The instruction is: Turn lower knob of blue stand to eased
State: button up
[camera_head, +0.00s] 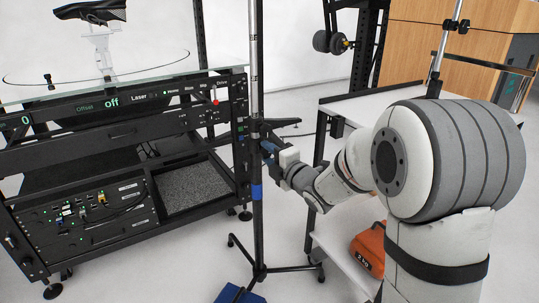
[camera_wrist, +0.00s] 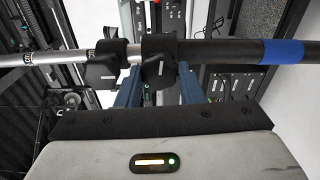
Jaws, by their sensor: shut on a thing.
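The blue stand (camera_head: 257,215) is an upright pole with a blue band, on a tripod base. In the wrist view its pole (camera_wrist: 225,52) runs across the picture, with the blue band (camera_wrist: 283,52) at the right. Two black knobs sit side by side on it. The lower knob (camera_wrist: 158,72), nearer the band, lies between my blue fingers, and its white mark runs up and down in the picture. The upper knob (camera_wrist: 103,72) is outside the fingers, its mark lying crosswise. My gripper (camera_head: 268,150) is shut on the lower knob; in the head view it hides the knob.
A black equipment rack (camera_head: 110,160) with a glass top stands close to the left of the pole. A white bench (camera_head: 375,105) is to the right, with an orange weight (camera_head: 370,248) on its lower shelf. A blue object (camera_head: 238,294) lies by the tripod feet.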

jog(key=shift+n, duration=0.6)
jog(key=shift+f, duration=0.1)
jog(key=o, duration=1)
jog(key=p+v, duration=0.2)
jog(key=v, duration=0.6)
